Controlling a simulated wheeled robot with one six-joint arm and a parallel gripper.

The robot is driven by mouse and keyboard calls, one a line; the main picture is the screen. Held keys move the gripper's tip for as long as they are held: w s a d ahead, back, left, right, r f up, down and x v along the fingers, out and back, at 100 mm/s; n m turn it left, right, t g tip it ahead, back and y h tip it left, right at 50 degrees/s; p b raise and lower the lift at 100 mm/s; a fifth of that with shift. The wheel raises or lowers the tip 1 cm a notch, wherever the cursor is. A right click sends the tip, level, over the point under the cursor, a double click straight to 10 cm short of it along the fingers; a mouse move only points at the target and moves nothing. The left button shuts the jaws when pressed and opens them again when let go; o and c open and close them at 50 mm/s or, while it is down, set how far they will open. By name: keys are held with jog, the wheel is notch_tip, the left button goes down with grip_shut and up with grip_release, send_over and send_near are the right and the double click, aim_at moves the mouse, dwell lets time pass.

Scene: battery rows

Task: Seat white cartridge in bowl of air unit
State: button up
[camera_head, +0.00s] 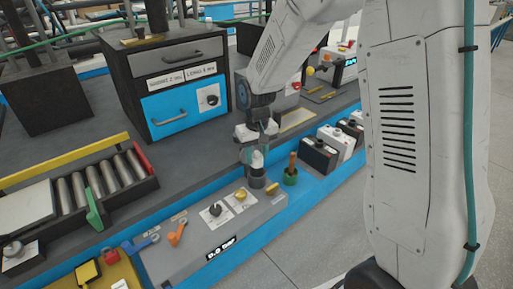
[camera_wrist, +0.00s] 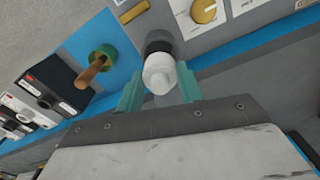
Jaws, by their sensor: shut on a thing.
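My gripper (camera_head: 255,150) is shut on the white cartridge (camera_head: 257,159), above the far right end of the grey air unit (camera_head: 200,250). In the wrist view the teal fingers of my gripper (camera_wrist: 158,82) stand on both sides of the white cartridge (camera_wrist: 157,76). The cartridge lines up with a dark round bowl (camera_head: 257,181), which also shows behind it in the wrist view (camera_wrist: 158,42). The cartridge hides part of the bowl, so I cannot tell whether it touches or enters it.
A green cup with a wooden handle (camera_head: 290,178) stands close right of the bowl. Black and white battery-like boxes (camera_head: 320,155) line the bench edge farther right. A roller tray (camera_head: 110,180) and a drawer cabinet (camera_head: 180,85) are to the left.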

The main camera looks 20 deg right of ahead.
aim_at(257, 152)
jog(key=shift+f, duration=1.1)
jog(key=shift+f, duration=1.2)
dwell(0.5)
jog(key=o, duration=1.1)
notch_tip(257, 152, up, 8)
jog(key=shift+f, duration=0.1)
